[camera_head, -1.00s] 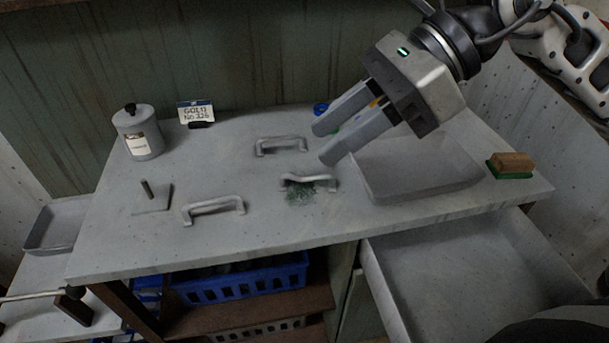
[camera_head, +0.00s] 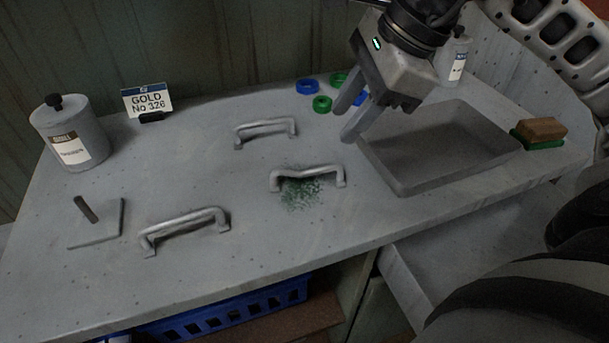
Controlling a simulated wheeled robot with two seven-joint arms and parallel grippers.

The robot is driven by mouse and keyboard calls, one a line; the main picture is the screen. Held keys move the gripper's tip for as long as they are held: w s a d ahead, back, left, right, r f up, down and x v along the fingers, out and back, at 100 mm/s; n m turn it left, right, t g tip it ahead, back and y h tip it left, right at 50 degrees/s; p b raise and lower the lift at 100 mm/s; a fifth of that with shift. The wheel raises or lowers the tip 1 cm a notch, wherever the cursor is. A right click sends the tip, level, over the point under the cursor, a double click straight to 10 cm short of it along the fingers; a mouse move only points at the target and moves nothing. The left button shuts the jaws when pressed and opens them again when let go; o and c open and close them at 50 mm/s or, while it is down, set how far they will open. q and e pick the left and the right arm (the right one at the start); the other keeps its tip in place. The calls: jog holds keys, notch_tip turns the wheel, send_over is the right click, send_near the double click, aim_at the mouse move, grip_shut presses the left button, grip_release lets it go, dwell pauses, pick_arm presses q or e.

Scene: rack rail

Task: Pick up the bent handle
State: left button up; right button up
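Three grey handles lie on the grey worktop (camera_head: 330,225). The bent handle (camera_head: 312,174) is at the middle, its bar sagging and uneven, with green specks beside and under it. A straighter handle (camera_head: 265,131) lies behind it, and another straighter handle (camera_head: 186,228) lies at the front left. My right gripper (camera_head: 344,124) is above the worktop, behind and to the right of the bent handle. Its fingers point down and left, apart and empty. My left gripper is out of view.
An empty grey tray (camera_head: 395,180) stands right of the bent handle, with a brush (camera_head: 540,130) beyond. Blue and green rings (camera_head: 322,103) lie behind the gripper. A canister (camera_head: 70,135), a sign (camera_head: 147,101) and a rod on a base (camera_head: 88,212) stand left.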

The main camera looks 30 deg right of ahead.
aim_at(308, 170)
jog(key=x, duration=1.2)
jog(key=shift+f, duration=0.1)
grip_shut()
